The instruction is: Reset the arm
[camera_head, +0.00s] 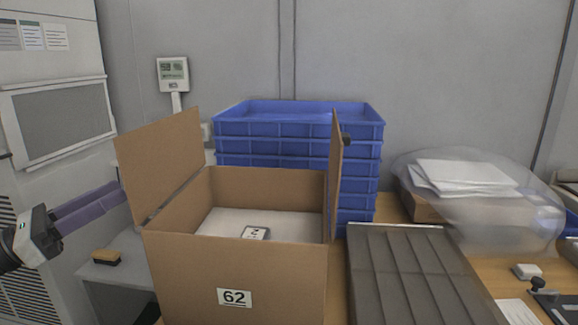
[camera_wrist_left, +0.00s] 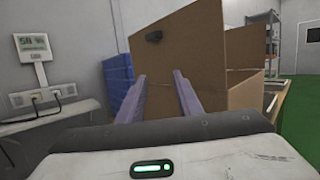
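My left gripper (camera_head: 118,193) is at the left edge of the head view, left of an open cardboard box (camera_head: 235,285) and apart from it. Its two purple fingers also show in the left wrist view (camera_wrist_left: 161,80), spread apart with nothing between them. Beyond them in that view stands a brown cardboard flap (camera_wrist_left: 205,45) with a small dark piece on it. My right gripper is out of view.
The box is labelled 62 and holds a small labelled item (camera_head: 256,233) on a white surface. Stacked blue crates (camera_head: 300,130) stand behind. A grey ribbed panel (camera_head: 405,275) and a plastic-wrapped stack (camera_head: 465,180) lie right.

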